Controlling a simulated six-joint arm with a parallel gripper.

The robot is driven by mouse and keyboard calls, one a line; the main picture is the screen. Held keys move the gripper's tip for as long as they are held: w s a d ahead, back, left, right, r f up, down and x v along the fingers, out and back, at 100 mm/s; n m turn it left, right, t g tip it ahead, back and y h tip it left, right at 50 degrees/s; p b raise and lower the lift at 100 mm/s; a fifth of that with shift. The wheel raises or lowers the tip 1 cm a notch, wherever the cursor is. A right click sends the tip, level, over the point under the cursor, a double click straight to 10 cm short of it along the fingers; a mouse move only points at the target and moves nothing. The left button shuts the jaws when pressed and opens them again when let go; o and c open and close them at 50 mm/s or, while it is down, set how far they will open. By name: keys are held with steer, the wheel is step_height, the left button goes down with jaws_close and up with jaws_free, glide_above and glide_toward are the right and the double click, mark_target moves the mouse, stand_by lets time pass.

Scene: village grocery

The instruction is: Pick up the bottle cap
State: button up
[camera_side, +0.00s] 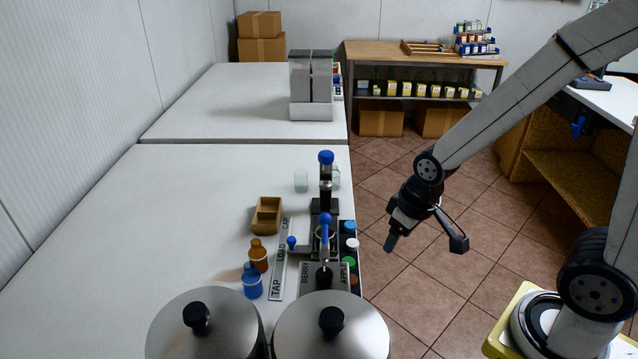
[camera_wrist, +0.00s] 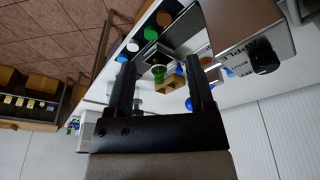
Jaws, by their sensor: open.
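Several round caps stand in a row along the right edge of the table in the side view: a blue one (camera_side: 349,227), a whitish one (camera_side: 352,244), a green one (camera_side: 348,262) and a brown one lower down. The wrist view also shows a blue cap (camera_wrist: 132,47), a green cap (camera_wrist: 150,33) and an orange-brown cap (camera_wrist: 163,19). I cannot tell which cap the task means. My gripper (camera_side: 425,242) is open and empty, right of the row and above the floor, apart from the caps. Its fingers (camera_wrist: 160,66) frame the table end in the wrist view.
A bottling stand with a blue-topped lever (camera_side: 325,220) stands beside the caps. Amber (camera_side: 258,256) and blue (camera_side: 252,282) bottles and a wooden box (camera_side: 266,228) are to its left. Two lidded metal pots (camera_side: 205,325) are in front. The table's left part is clear.

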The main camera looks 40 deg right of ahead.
steer(key=w+d+f+n+g, duration=0.1)
steer(key=w+f+n, duration=0.25)
steer(key=w, duration=0.45)
steer(key=n+g, duration=0.1)
steer(key=n, duration=0.2)
glide_toward(348, 258)
steer(key=shift+s+a, duration=0.5)
steer(key=shift+s, duration=0.15)
steer(key=shift+w+d+f+n+g, duration=0.1)
steer(key=shift+w+f+n+g, duration=0.25)
steer(key=shift+f, duration=0.25)
steer(key=shift+f, duration=1.25)
steer(key=shift+f, duration=0.1)
steer(key=shift+w+f, duration=0.15)
steer(key=shift+f, duration=1.1)
steer(key=shift+w+f, duration=0.1)
steer(key=shift+f, duration=1.15)
